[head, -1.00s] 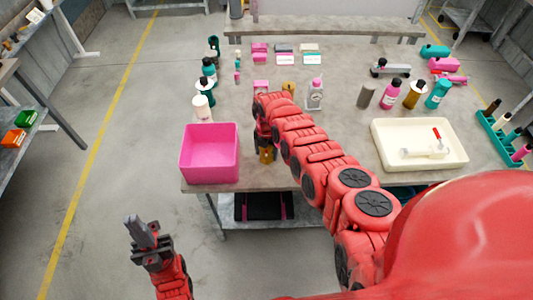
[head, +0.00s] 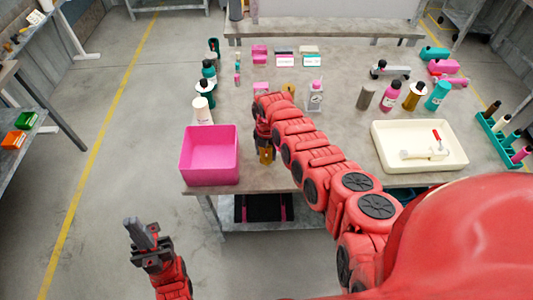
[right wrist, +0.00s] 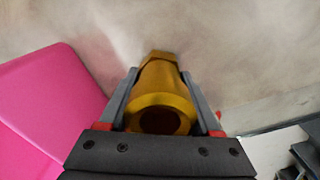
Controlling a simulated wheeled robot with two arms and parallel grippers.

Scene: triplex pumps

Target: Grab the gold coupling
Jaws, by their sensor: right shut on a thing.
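The gold coupling (right wrist: 160,95) is a hollow, shiny piece with a hexagonal far end. In the right wrist view it sits between the two grey fingers of my right gripper (right wrist: 163,98), which is shut on it. In the head view the coupling (head: 266,155) shows at the table's front edge, just right of the pink bin; my right arm hides most of the gripper there. My left gripper (head: 142,234) is at the lower left, off the table, with its fingers together and nothing visible between them.
The pink bin (head: 209,156) stands at the table's front left, close beside my right gripper. A cream tray (head: 455,150) with a red-tipped part is at the right. Bottles stand along the left and right, and small blocks lie farther back. Table space right of my arm is partly clear.

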